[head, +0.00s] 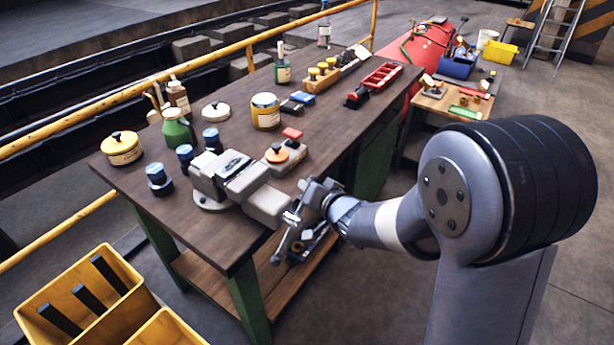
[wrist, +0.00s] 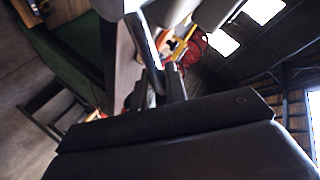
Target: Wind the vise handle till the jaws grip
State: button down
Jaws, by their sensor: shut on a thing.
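The grey vise (head: 236,184) stands on the front edge of the dark-topped workbench. Its handle (head: 287,238), a thin metal bar, hangs tilted at the vise's near end, over the bench edge. My gripper (head: 306,205) is at the upper part of this bar and shut on it. In the wrist view the bar (wrist: 143,40) runs down from the grey vise body to between my gripper's fingers (wrist: 163,90). A dark piece (head: 233,163) shows at the top of the vise jaws. I cannot tell how wide the jaw gap is.
The workbench (head: 190,228) holds jars, bottles and a red tray (head: 381,76) behind the vise. A yellow divided bin (head: 125,308) stands at the lower left, near a yellow rail (head: 105,108). A lower shelf (head: 215,278) lies under the bench.

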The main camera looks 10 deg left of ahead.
jog(key=shift+w+d+r+m+p, duration=0.1)
jog(key=shift+w+r+m+p, duration=0.15)
jog(key=shift+w+p, duration=0.4)
jog(key=shift+s+f, duration=0.15)
jog(key=shift+f, duration=0.05)
jog(key=c, duration=1.5)
grip_release()
jog(key=shift+d, duration=0.1)
jog(key=shift+r, duration=0.1)
jog(key=v, duration=1.1)
jog(key=shift+f+g+p, duration=0.3)
jog(key=shift+f+g, duration=0.05)
jog(key=shift+g, duration=0.05)
